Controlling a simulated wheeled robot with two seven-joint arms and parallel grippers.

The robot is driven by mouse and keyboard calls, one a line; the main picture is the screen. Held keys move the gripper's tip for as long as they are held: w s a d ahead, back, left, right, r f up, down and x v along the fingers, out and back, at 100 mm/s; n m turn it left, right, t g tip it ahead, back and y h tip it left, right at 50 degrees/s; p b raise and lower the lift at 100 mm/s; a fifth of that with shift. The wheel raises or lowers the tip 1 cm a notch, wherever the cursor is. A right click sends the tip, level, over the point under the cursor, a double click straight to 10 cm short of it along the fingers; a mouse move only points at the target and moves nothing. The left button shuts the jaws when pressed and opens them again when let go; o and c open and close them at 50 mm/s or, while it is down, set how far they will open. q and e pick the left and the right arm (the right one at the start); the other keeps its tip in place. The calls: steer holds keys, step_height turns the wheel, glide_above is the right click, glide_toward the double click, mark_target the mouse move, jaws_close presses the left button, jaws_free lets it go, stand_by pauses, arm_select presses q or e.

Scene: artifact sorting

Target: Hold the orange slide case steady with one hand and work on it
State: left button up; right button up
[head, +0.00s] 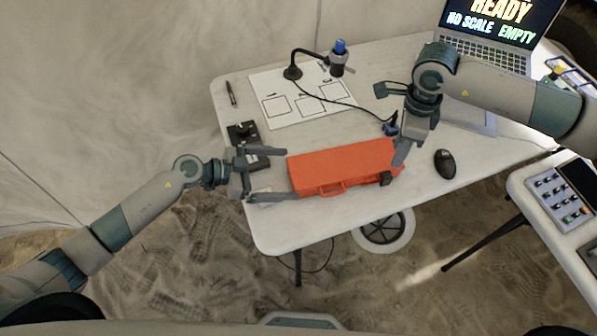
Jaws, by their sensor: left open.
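The orange slide case (340,166) lies closed on the white table, with its handle on the near side and a dark latch (386,179) near its right end. My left gripper (290,174) is open at the left end of the case. Its two fingertips are apart, one near the far left corner and one near the near left corner. Contact with the case is not clear. My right gripper (399,157) points down at the right end of the case, close to or touching it. Its finger gap is hidden from this angle.
Behind the case are a white mat (298,112) with drawn boxes, a black stand lamp (293,72) and a laptop (497,40). A black mouse (445,163) lies to the right. A pen (231,93) and small dark items (243,133) lie at left. A control panel (565,200) stands at far right.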

mark_target(291, 173)
arm_select(q)
steer(key=shift+x, duration=2.55)
steer(key=c, duration=1.3)
steer(key=shift+c, duration=0.8)
arm_select(e)
steer(key=c, duration=0.3)
jaws_close()
